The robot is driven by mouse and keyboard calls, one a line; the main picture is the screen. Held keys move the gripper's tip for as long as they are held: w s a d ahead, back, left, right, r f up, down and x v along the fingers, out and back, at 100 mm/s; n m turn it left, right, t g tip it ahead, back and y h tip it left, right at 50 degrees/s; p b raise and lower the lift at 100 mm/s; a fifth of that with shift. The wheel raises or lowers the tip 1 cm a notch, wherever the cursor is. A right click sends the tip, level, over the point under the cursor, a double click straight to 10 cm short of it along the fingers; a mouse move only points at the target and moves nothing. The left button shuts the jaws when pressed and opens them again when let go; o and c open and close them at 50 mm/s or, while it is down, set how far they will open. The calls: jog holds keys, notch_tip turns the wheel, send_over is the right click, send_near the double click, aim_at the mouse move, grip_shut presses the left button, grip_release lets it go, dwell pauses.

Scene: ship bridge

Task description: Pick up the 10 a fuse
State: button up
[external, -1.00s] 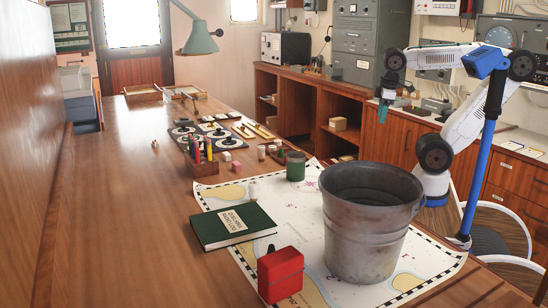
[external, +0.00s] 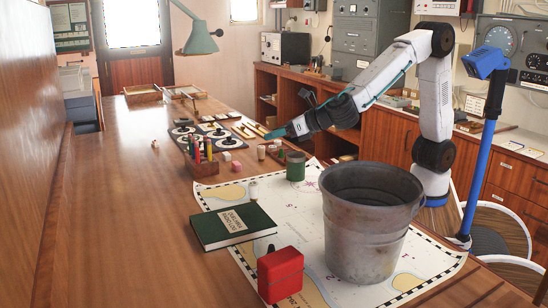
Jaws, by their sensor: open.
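My gripper (external: 274,133), with teal fingertips, hangs over the middle of the long wooden table, to the right of the round dials, pointing left. It looks empty; the gap between its fingers is too small to make out. I cannot tell which thing is the 10 A fuse. Small candidates are a whitish cylinder (external: 253,190) on the chart behind the green book, a beige cylinder (external: 261,152) below my gripper, and a tiny pale piece (external: 154,144) alone on the left of the table. No labels on them are readable.
A large metal bucket (external: 367,240) stands on the chart (external: 312,222) in front of my arm. Nearby are a green book (external: 234,226), a red box (external: 281,274), a green cup (external: 295,167) and a pencil box (external: 204,168). The table's left side is mostly clear.

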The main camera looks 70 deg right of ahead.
jog(key=a+f+n+y, duration=0.1)
jog(key=a+n, duration=0.1)
jog(key=a, duration=0.2)
send_near(252, 187)
jog(key=shift+w+d+f, duration=0.25)
jog(key=shift+w+f, duration=0.3)
jog(key=shift+w, duration=0.05)
jog(key=shift+w+d+f, duration=0.2)
jog(key=shift+w+f, duration=0.3)
jog(key=shift+w, duration=0.05)
jog(key=x, duration=0.2)
jog(key=shift+w+f, duration=0.2)
jog(key=x, duration=0.5)
jog(key=shift+w+d+r, duration=0.15)
jog(key=shift+w+d, duration=0.1)
jog(key=shift+w, duration=0.05)
jog(key=c, duration=1.1)
jog(key=shift+o, duration=0.2)
